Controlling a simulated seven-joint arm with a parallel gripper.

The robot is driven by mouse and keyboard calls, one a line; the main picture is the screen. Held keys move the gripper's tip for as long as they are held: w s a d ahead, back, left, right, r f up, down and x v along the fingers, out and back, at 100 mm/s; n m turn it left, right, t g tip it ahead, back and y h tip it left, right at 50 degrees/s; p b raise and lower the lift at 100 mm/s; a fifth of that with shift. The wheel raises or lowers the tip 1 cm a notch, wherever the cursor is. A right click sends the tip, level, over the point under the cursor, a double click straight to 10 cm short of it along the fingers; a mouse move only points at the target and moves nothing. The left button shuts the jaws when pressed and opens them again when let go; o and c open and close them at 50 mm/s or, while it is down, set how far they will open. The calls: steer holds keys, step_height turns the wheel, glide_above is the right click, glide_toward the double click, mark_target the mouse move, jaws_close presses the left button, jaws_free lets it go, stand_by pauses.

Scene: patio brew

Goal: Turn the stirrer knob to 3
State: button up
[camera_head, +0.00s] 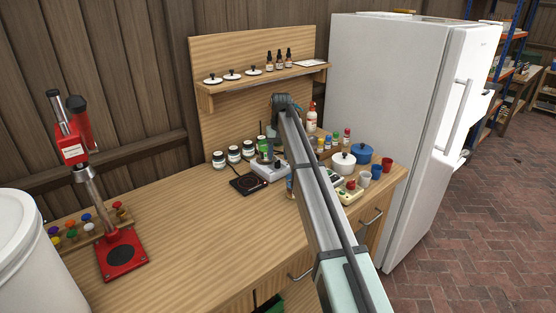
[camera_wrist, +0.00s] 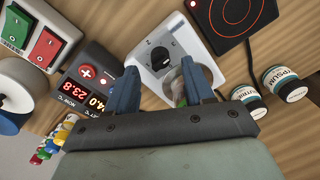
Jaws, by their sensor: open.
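The stirrer looks to be the white box (camera_wrist: 178,30) in the wrist view, with a dark round knob (camera_wrist: 159,55) on its face. In the head view a pale box (camera_head: 270,168) on the bench is probably the same unit, partly covered by my arm. The knob's marks are too small to read. My gripper (camera_wrist: 160,64) is open, with one blue finger to each side of the knob in the wrist view. I cannot tell how far above it the fingertips are. A greenish, glassy thing shows by the right finger, partly hidden.
A black hot plate (camera_wrist: 236,17) with a red ring lies beside the stirrer. Jars (camera_wrist: 280,85) stand near it. A controller (camera_wrist: 88,88) reading 23.8 and a red and green switch box (camera_wrist: 35,38) lie to the left. The bench's left-middle (camera_head: 180,200) is clear.

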step_height(320, 180, up, 11)
steer(key=shift+d+f, duration=0.15)
steer(key=shift+d, duration=0.15)
